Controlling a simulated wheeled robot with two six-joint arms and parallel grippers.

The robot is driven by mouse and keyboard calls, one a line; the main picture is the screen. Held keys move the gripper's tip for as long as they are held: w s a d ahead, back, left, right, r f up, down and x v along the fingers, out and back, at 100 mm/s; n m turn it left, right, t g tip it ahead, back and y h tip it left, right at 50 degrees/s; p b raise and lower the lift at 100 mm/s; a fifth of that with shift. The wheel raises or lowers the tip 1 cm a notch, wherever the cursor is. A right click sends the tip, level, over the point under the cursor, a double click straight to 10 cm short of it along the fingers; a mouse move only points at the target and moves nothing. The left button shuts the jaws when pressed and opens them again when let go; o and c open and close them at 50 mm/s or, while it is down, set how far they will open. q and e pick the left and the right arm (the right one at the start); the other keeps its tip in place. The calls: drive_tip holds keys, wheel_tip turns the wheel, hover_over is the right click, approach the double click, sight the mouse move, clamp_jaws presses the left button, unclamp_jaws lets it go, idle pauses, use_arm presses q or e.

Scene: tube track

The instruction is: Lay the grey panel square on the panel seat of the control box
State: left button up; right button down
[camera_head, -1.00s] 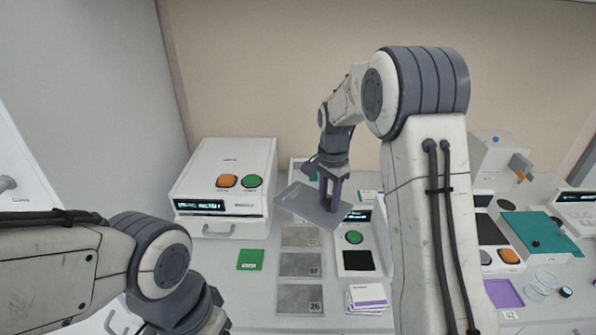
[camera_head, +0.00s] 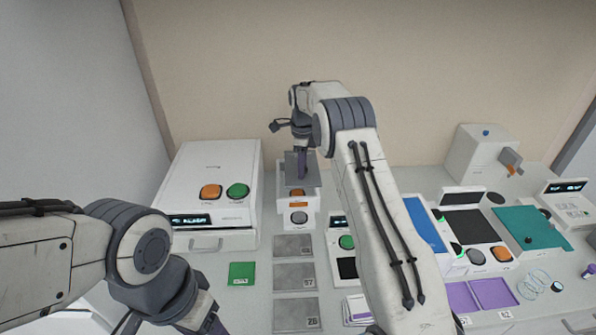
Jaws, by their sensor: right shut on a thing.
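My right gripper (camera_head: 302,174) is shut on the grey panel (camera_head: 290,170), a thin flat plate seen near the middle of the view. The panel is over the back part of a small white box (camera_head: 286,218) with an orange display and a grey round button, which looks like the control box. The panel and gripper hide the panel seat, so I cannot tell whether the panel touches it or lies square. My left arm comes in at the lower left; its gripper fingers do not show.
A large white machine (camera_head: 212,165) with orange and green buttons stands left of the small box. Grey numbered plates (camera_head: 294,277) and a green card (camera_head: 241,274) lie in front. At the right are a teal panel (camera_head: 528,229), a blue panel (camera_head: 425,224) and purple trays (camera_head: 493,292).

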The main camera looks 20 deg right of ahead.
drive_tip(key=shift+w+a+f+p, duration=0.2)
drive_tip(key=shift+w+a+f, duration=0.1)
drive_tip(key=shift+w, duration=0.2)
drive_tip(key=shift+w+a+f+p, duration=0.2)
drive_tip(key=shift+w+f, duration=0.1)
drive_tip(key=shift+w, duration=0.15)
wheel_tip(320, 180, down, 4)
drive_tip(key=shift+r+p, duration=0.2)
drive_tip(key=shift+p, duration=0.75)
drive_tip(key=shift+f, duration=0.3)
drive_tip(key=c, duration=0.5)
unclamp_jaws()
drive_tip(key=shift+f, duration=0.1)
